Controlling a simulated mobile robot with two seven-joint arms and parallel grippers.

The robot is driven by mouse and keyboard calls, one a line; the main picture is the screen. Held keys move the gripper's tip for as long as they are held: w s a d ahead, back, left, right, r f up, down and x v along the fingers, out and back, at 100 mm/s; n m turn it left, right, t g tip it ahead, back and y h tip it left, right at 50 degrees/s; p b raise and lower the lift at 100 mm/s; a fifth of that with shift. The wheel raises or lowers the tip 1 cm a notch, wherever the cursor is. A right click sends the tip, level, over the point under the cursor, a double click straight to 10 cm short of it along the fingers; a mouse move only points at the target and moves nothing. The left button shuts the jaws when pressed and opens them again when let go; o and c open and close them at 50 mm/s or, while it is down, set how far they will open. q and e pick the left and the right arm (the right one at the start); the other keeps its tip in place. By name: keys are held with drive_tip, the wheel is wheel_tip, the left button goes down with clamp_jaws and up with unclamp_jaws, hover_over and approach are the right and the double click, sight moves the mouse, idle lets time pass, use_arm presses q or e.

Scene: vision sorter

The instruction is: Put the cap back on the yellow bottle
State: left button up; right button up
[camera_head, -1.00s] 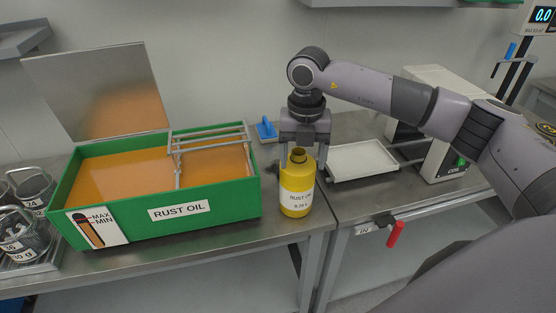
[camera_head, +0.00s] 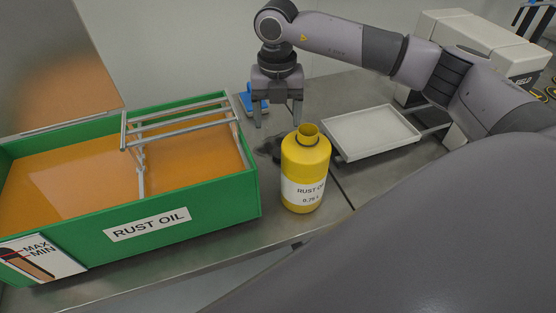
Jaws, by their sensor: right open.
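The yellow bottle (camera_head: 304,165) labelled RUST OIL stands upright on the metal table, right of the green tank. Its neck is open, with no cap on it. My right gripper (camera_head: 277,114) is open and empty, fingers pointing down, just behind and left of the bottle's neck. It looks apart from the bottle. A dark patch (camera_head: 268,148) lies on the table behind the bottle; I cannot tell whether it is the cap or a shadow. My left gripper is not in view.
The green tank (camera_head: 185,222) of orange liquid, with a metal rack (camera_head: 180,118) across it and a raised lid, fills the left. A blue object (camera_head: 250,103) lies behind my gripper. A white tray (camera_head: 372,133) is at right. The table in front of the bottle is bare.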

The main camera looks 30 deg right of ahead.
sight(278, 151)
wheel_tip(278, 151, down, 2)
drive_tip(key=shift+f+b, duration=0.1)
drive_tip(key=shift+b, duration=0.45)
drive_tip(key=shift+f, duration=0.9)
drive_tip(key=shift+s+d+f+p, duration=0.1)
drive_tip(key=shift+f+p, duration=0.05)
drive_tip(key=shift+f, duration=0.7)
drive_tip(key=shift+s+d+f+p, duration=0.1)
drive_tip(key=shift+s+f, duration=0.05)
drive_tip(key=shift+f, duration=0.75)
drive_tip(key=shift+s+d+f+p, duration=0.1)
drive_tip(key=shift+f+p, duration=0.05)
drive_tip(key=shift+f, duration=0.7)
drive_tip(key=shift+c, duration=0.3)
drive_tip(key=c, duration=1)
